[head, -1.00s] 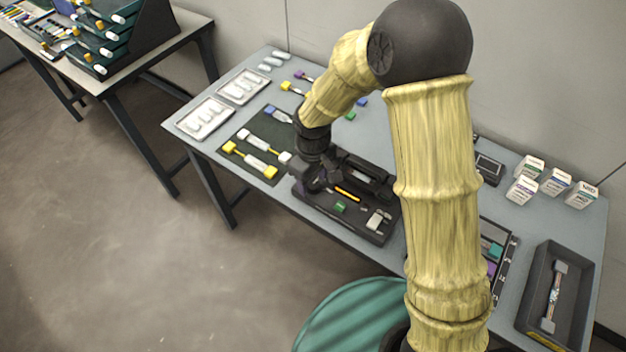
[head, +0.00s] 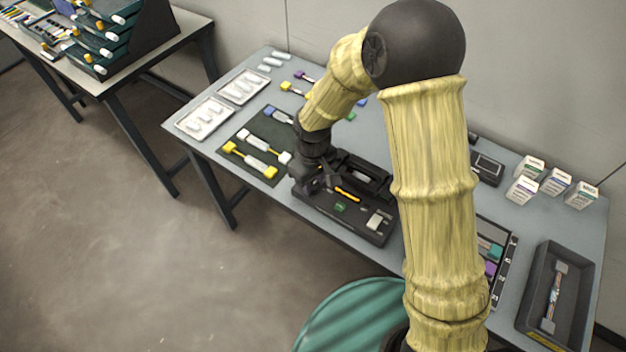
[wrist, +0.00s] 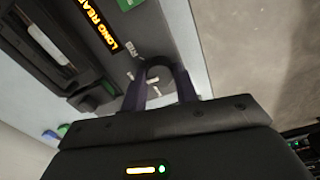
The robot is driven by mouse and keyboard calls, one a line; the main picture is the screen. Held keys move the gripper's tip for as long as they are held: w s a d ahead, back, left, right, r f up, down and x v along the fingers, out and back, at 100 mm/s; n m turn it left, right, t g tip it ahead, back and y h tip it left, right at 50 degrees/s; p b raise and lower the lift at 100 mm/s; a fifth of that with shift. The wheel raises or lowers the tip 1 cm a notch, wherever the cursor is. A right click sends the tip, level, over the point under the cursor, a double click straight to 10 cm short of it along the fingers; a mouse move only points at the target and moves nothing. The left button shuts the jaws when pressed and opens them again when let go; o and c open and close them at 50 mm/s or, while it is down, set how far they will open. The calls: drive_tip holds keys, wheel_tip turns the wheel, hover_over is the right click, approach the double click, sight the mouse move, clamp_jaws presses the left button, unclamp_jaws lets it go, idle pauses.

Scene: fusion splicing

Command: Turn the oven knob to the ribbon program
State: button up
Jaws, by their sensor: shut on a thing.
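The oven is part of a black machine (head: 352,222) on the table, with a lit orange display (head: 347,194). The dark round oven knob (wrist: 158,74) has a pale mark and sits between my purple-grey fingers. My gripper (wrist: 161,82) is shut on the knob. In the head view my gripper (head: 316,186) is at the machine's left end and hides the knob.
A dark mat (head: 240,155) with yellow- and white-ended pieces lies left of the machine. White trays (head: 205,137) lie farther left. Small boxes (head: 553,185) and a dark tray (head: 590,285) stand at the right. A green button (head: 340,207) sits on the machine.

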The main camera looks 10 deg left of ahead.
sight(314, 184)
drive_tip(key=m, duration=0.5)
drive_tip(key=shift+r+m, duration=0.1)
drive_tip(key=shift+m, duration=0.2)
drive_tip(key=m+p, duration=0.1)
drive_tip(key=m, duration=0.4)
idle(0.4)
drive_tip(key=o, duration=1)
drive_tip(key=shift+c, duration=0.2)
wheel_tip(314, 184, up, 17)
drive_tip(key=shift+r+p, duration=0.15)
drive_tip(key=shift+p, duration=0.25)
